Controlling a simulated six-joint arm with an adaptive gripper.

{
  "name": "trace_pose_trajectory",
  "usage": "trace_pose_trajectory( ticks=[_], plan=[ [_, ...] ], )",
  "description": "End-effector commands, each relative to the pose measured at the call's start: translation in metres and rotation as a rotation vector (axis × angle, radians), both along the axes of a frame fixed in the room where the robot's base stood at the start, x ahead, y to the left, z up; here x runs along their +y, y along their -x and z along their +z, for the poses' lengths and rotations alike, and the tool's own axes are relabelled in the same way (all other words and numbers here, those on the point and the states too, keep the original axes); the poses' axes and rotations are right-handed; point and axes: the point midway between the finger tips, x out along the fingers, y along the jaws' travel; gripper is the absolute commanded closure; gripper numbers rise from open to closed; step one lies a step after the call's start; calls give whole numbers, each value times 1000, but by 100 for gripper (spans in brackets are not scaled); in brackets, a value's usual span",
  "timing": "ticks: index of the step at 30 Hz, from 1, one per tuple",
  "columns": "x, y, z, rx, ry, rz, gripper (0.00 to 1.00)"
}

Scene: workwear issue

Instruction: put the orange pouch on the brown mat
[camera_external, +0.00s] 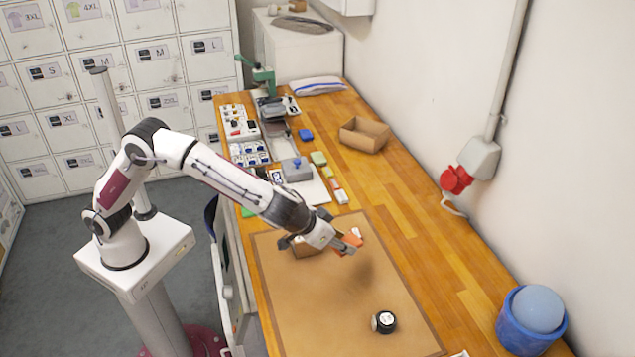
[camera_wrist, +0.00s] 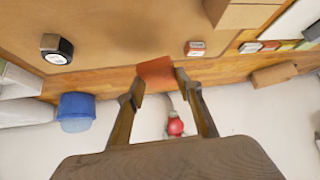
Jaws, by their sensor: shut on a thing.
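The orange pouch (camera_external: 348,243) is between the fingers of my gripper (camera_external: 350,243), which is shut on it. In the wrist view the pouch (camera_wrist: 156,71) shows between the two fingertips of my gripper (camera_wrist: 157,82). The brown mat (camera_external: 290,315) lies on the wooden table, and my gripper holds the pouch above its right part. A dark shadow falls on the mat below. The mat also fills the top of the wrist view (camera_wrist: 130,30). My gripper hides part of the pouch.
A cardboard box (camera_external: 305,247) sits on the mat beside my gripper, partly hidden. The mat's middle is clear.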

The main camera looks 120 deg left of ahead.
Motion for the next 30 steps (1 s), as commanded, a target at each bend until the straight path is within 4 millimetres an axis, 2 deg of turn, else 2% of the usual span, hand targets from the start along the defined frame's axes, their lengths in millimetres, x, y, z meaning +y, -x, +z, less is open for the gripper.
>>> trace_pose_trajectory(
  ticks=[4,23,30],
  plan=[
    [-2,2,-11,2,0,-1,93],
    [-3,-3,-10,5,-1,10,93],
    [-1,-1,-11,9,3,-48,93]
  ],
)
